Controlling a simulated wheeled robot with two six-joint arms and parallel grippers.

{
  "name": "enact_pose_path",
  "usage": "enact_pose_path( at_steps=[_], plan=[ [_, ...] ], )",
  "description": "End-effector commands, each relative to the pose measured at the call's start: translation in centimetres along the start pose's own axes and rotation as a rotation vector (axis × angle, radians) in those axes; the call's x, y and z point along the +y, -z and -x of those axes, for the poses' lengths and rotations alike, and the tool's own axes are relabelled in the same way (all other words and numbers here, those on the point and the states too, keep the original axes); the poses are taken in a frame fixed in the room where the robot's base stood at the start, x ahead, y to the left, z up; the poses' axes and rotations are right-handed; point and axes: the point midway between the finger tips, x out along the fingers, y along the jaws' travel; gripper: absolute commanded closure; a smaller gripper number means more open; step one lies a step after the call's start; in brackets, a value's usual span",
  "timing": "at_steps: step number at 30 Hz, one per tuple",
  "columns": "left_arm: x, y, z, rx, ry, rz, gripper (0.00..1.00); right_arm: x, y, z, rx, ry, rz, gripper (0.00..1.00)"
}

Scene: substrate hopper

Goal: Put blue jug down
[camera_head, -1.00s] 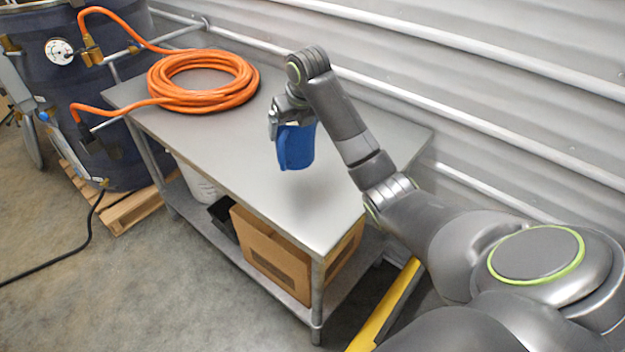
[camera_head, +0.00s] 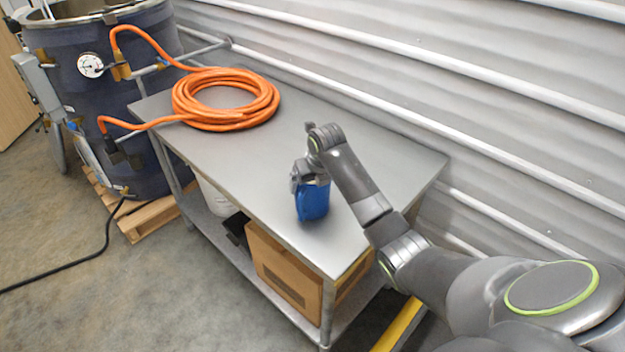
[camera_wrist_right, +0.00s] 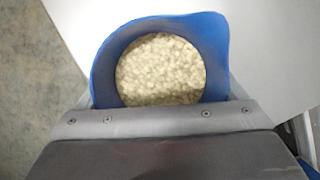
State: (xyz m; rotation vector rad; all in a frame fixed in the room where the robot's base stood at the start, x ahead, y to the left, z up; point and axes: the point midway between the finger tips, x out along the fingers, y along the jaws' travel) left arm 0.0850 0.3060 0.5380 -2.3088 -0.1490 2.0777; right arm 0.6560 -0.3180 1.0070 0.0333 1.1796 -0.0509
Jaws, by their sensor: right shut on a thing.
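The blue jug (camera_head: 313,203) is upright at the front edge side of the steel table (camera_head: 215,155). In the right wrist view the jug (camera_wrist_right: 215,50) shows from above, with pale granules inside. My right gripper (camera_head: 309,180) is shut on the jug near its top; in the wrist view the gripper body (camera_wrist_right: 160,120) covers the jug's near side. The jug's base is on or very close to the tabletop; I cannot tell whether it touches. My left gripper is not in view.
A coiled orange hose (camera_head: 226,98) lies on the table's far left part and runs to a dark blue drum (camera_head: 115,95) on a pallet (camera_head: 150,218). A cardboard box (camera_head: 285,272) sits on the lower shelf. The tabletop between hose and jug is clear.

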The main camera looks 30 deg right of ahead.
Motion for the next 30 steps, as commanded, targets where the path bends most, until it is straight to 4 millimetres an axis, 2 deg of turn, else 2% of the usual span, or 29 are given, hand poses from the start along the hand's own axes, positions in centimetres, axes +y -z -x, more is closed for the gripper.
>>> enact_pose_path(
  at_steps=[5, 6, 7, 14, 19, 23, 30],
  plan=[
    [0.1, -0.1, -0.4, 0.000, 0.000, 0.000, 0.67, 0.0, 0.0, -0.3, -0.003, 0.000, 0.000, 0.51],
    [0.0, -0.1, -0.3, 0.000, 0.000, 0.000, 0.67, 0.0, 0.1, -0.2, -0.001, 0.000, 0.000, 0.04],
    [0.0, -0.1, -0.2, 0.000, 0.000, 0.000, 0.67, 0.0, 0.1, -0.2, 0.000, 0.000, 0.000, 0.01],
    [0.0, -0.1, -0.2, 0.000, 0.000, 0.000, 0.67, 0.0, 0.0, -0.1, 0.000, 0.000, 0.000, 0.00],
    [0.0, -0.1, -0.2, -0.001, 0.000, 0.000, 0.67, -0.1, -0.1, 0.7, -0.004, 0.000, 0.000, 0.00],
    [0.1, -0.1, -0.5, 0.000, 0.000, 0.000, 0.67, -0.1, -0.1, 2.6, -0.007, 0.001, 0.002, 0.00],
    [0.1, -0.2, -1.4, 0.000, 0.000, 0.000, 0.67, -0.1, -0.1, 7.6, -0.007, 0.001, 0.002, 0.00]
  ],
)
